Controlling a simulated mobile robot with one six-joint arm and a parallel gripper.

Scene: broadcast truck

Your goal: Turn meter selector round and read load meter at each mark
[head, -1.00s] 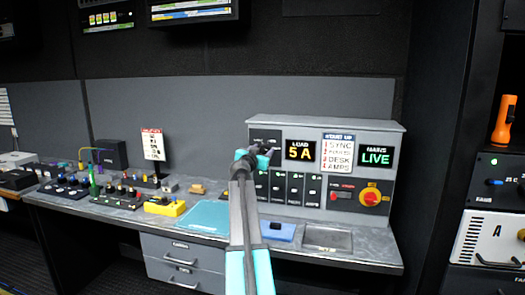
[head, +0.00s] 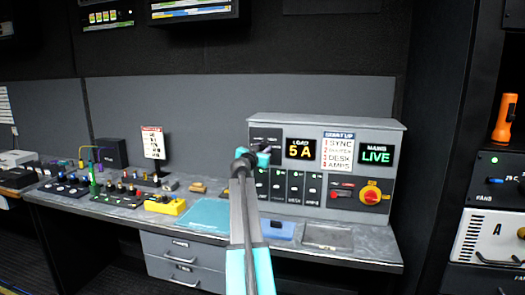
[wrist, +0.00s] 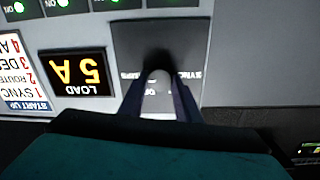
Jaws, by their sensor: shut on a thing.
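The load meter (head: 300,149) is a black display with yellow digits reading 5 A, on the grey power panel. It also shows upside down in the wrist view (wrist: 75,73). The meter selector knob (wrist: 159,76) sits on a dark plate left of the meter in the head view. My gripper (wrist: 158,98) is shut on the knob, one dark finger on each side; in the head view my gripper (head: 264,150) covers it. Part of a SYNC mark shows beside it in the wrist view; other marks are partly hidden. Where the knob points cannot be told.
Below are several breakers (head: 294,187) with green lights. The start-up card (head: 338,148), green MAINS LIVE display (head: 376,155) and red-yellow rotary switch (head: 373,195) are to the right. A blue mat (head: 206,213) and yellow box (head: 166,205) are on the desk.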

